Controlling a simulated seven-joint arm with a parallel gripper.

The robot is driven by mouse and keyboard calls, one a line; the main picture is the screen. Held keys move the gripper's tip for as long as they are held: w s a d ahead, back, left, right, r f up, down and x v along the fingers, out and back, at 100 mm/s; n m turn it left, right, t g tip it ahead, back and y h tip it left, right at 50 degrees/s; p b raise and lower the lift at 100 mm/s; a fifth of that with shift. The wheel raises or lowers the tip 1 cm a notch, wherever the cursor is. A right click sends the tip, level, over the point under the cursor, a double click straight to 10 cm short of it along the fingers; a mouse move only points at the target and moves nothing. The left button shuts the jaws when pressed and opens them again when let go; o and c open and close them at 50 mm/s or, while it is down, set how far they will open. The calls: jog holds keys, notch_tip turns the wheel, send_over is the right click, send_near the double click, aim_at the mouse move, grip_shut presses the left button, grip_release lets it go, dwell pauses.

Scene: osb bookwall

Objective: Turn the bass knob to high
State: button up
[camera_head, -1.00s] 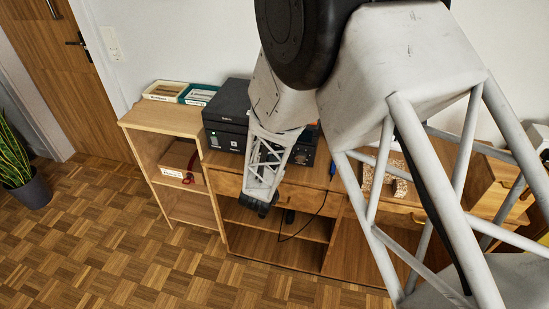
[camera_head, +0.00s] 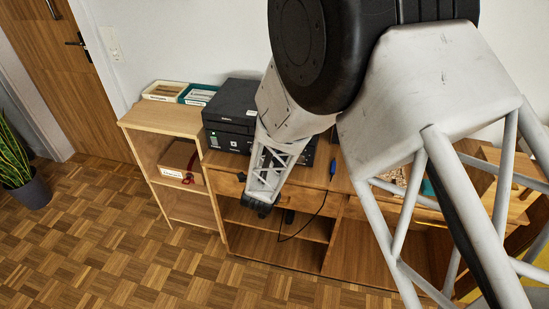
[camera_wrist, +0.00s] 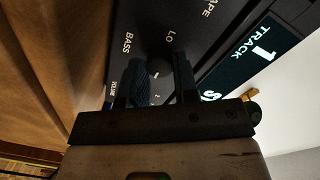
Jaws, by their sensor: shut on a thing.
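The black stereo (camera_head: 230,105) stands on the wooden cabinet in the head view. Its dark front panel (camera_wrist: 200,30) fills the upper middle of the wrist view, with the labels BASS, LO and VOLUME. My gripper (camera_wrist: 158,72) is close against this panel, one finger on each side of a dark round knob (camera_wrist: 157,68) beside the BASS and LO labels. It is shut on this knob. The knob's pointer cannot be made out. In the head view my arm covers the right part of the stereo, and the fingers cannot be made out there.
A lit display (camera_wrist: 252,62) reading TRACK 1 is right of the gripper. A wooden shelf (camera_head: 165,118) with trays on top stands left of the stereo. A blue object (camera_head: 333,168) lies on the cabinet top, and a dark cable (camera_head: 318,212) hangs in front.

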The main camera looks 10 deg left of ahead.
dwell(0.3)
jog(key=o, duration=0.9)
jog(key=shift+o, duration=0.2)
jog(key=shift+s, duration=0.15)
jog(key=s, duration=0.7)
jog(key=shift+s+r, duration=0.2)
jog(key=shift+s, duration=0.05)
jog(key=shift+r, duration=0.1)
